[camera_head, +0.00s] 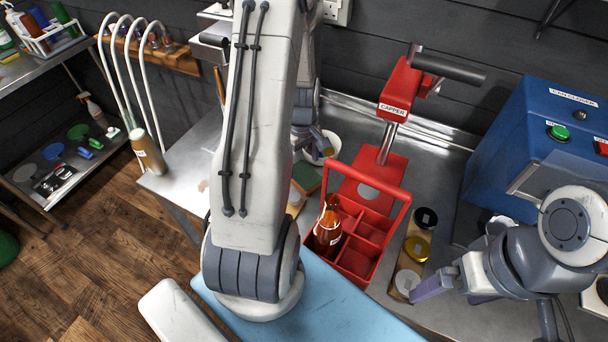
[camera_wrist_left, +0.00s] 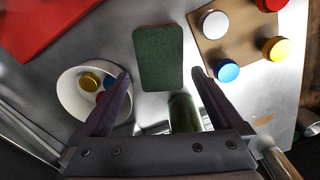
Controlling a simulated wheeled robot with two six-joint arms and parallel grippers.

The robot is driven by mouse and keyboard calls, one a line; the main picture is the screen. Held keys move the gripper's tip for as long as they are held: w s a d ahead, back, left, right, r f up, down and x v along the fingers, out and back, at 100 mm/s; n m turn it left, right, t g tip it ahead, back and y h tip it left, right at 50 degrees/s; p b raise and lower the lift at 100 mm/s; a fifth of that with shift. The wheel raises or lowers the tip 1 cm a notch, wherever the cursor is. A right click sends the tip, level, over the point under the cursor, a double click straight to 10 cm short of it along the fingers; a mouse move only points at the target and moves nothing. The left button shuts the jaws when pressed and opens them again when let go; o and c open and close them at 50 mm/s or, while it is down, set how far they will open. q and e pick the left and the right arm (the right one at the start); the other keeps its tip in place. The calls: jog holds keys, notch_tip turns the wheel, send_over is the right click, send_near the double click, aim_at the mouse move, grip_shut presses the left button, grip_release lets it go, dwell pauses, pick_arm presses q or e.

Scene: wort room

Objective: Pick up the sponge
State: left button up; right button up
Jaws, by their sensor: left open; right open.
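The sponge, a dark green rounded rectangle, lies flat on the metal counter in the left wrist view (camera_wrist_left: 158,57). In the head view the sponge (camera_head: 306,178) shows only in part, beside my left arm. My left gripper (camera_wrist_left: 160,74) is open and empty, its fingers spread wider than the sponge. The sponge lies ahead of the fingertips, between their lines; I cannot tell the height gap. In the head view my left gripper (camera_head: 318,150) is partly hidden behind its arm. My right gripper (camera_head: 435,284) is open and empty at the right, by the jars.
A white bowl (camera_wrist_left: 66,97) with caps stands left of the sponge, close to one finger. A wooden board (camera_wrist_left: 240,45) with coloured caps lies to the right. A green bottle (camera_wrist_left: 184,113) shows between the fingers. A red carrier (camera_head: 358,268) and the red capper (camera_head: 398,90) stand nearby.

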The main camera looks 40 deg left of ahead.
aim_at(303, 173)
pick_arm(q)
jog(key=shift+f+p, duration=0.3)
jog(key=shift+f, duration=1.45)
jog(key=shift+d, duration=0.1)
jog(key=c, duration=1.2)
jog(key=shift+o, duration=0.2)
jog(key=shift+r, duration=0.1)
notch_tip(303, 173, up, 10)
jog(key=b, duration=0.1)
jog(key=shift+b, duration=0.35)
